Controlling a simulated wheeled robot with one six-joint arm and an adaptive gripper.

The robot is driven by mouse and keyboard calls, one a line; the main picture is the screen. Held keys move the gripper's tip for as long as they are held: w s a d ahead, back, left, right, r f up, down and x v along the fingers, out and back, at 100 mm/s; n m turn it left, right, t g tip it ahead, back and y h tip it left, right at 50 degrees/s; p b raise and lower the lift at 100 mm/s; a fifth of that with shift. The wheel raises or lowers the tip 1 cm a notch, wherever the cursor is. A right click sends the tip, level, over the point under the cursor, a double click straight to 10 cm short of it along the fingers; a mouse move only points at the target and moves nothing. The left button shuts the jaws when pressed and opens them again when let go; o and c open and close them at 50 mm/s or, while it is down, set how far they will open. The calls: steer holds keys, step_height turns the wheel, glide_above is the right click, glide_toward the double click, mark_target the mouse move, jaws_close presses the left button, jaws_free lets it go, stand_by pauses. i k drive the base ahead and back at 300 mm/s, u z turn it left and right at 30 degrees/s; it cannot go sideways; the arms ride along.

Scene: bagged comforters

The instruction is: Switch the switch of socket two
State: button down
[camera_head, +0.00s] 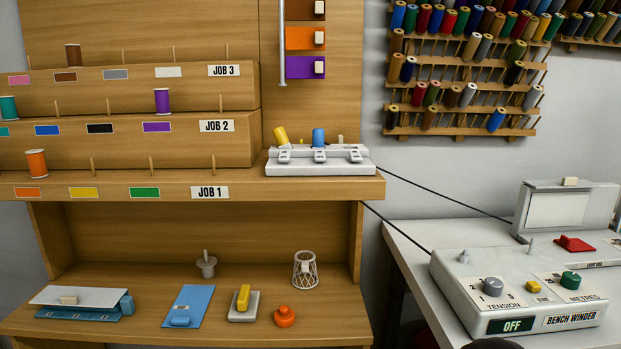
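A white power strip (319,168) sits at the right end of the wooden shelf. Three small switches line its front: a left one (285,156), a middle one (320,156) and a right one (355,156). Behind the left switch a yellow plug (280,136) leans to the left. A blue plug (319,137) stands upright behind the middle switch. No socket numbers are readable, and the switch positions are too small to tell.
Two black cords run from near the strip's right end toward the bench winder (515,300), whose display reads OFF. Thread spools (162,101) stand on the stepped rack at left. A yellow block on a pale base (243,305) and an orange knob-like object (285,317) lie on the lower shelf.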

mark_target(320, 157)
steer(key=z, duration=0.9)
steer(key=k, duration=0.85)
steer(key=u, duration=0.95)
steer(key=i, duration=0.45)
steer(key=z, duration=0.05)
